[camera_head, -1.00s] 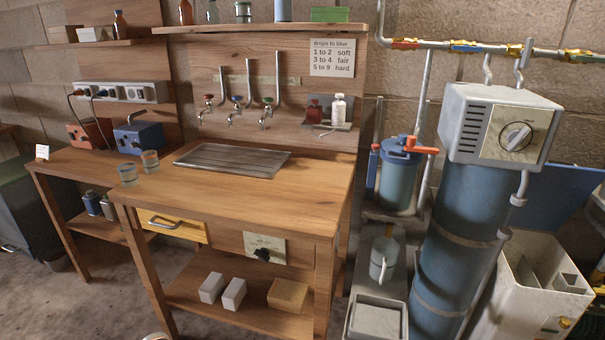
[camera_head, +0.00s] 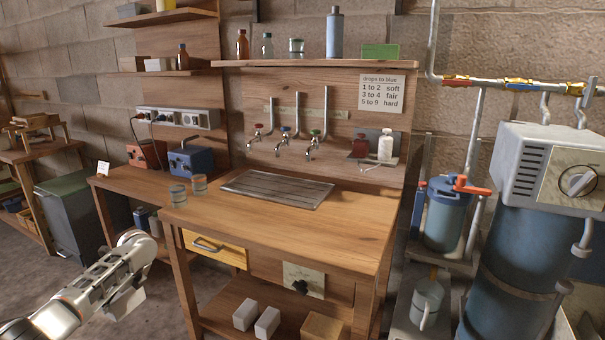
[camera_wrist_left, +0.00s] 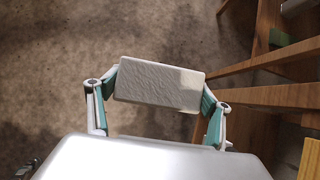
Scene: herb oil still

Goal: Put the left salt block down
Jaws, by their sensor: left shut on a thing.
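My left gripper (camera_wrist_left: 160,91) is shut on a white, rough-faced salt block (camera_wrist_left: 160,82), with a teal-padded finger at each end in the left wrist view. The block is held in the air, with concrete floor behind it. In the head view my left arm reaches in at the lower left, in front of the bench; the gripper's hold is not clear there. Two more white blocks, a left one (camera_head: 245,314) and a right one (camera_head: 267,322), stand side by side on the bench's lower shelf. My right gripper is out of view.
The wooden bench (camera_head: 330,232) has a bare front top, with a drain tray (camera_head: 277,188) behind and two glass jars (camera_head: 178,194) at left. Bench legs flank the shelf opening. A grey jug (camera_head: 426,302) stands at right.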

